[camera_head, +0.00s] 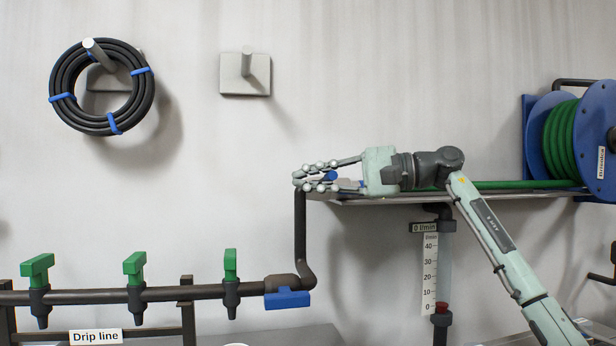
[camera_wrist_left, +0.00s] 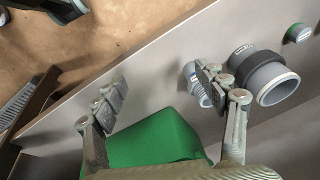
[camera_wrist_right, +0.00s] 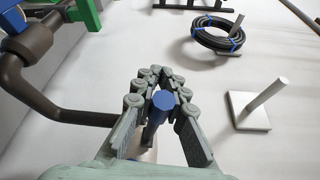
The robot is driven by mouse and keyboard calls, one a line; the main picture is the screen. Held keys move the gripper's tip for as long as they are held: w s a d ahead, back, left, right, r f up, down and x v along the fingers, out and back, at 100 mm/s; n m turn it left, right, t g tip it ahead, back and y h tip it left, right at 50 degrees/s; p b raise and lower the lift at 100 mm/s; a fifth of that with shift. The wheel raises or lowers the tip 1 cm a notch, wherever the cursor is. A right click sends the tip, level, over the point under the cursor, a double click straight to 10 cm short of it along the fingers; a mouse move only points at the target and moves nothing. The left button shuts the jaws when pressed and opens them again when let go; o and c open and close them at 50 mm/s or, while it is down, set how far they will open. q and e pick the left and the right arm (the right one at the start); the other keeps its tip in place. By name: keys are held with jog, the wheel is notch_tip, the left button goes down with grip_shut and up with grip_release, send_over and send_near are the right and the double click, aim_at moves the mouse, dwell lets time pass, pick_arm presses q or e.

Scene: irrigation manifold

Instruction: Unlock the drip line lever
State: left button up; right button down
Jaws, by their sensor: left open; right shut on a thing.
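The drip line pipe (camera_head: 210,292) carries several green-handled valves and a "Drip line" label (camera_head: 96,336). At its right end a blue lever (camera_head: 287,299) lies along the pipe; blue also shows at the upper left of the right wrist view (camera_wrist_right: 17,20). My right gripper (camera_head: 300,178) is above and right of this lever, at the top of the bent riser pipe (camera_head: 300,235). It is shut on a blue round-headed piece (camera_wrist_right: 162,101), whose lower part is partly hidden by the fingers. My left gripper (camera_wrist_left: 162,92) is open, away from the lever and outside the head view.
A shelf (camera_head: 420,196) and green hose reel (camera_head: 562,140) are at the right, with a flow gauge (camera_head: 430,270) below. A black hose coil (camera_head: 65,100) hangs at left. Grey pipe fittings (camera_wrist_left: 270,80) and a green block (camera_wrist_left: 155,140) lie near my left gripper.

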jog(key=c, duration=1.5)
grip_release()
jog(key=v, duration=1.2)
jog(key=shift+c, duration=0.2)
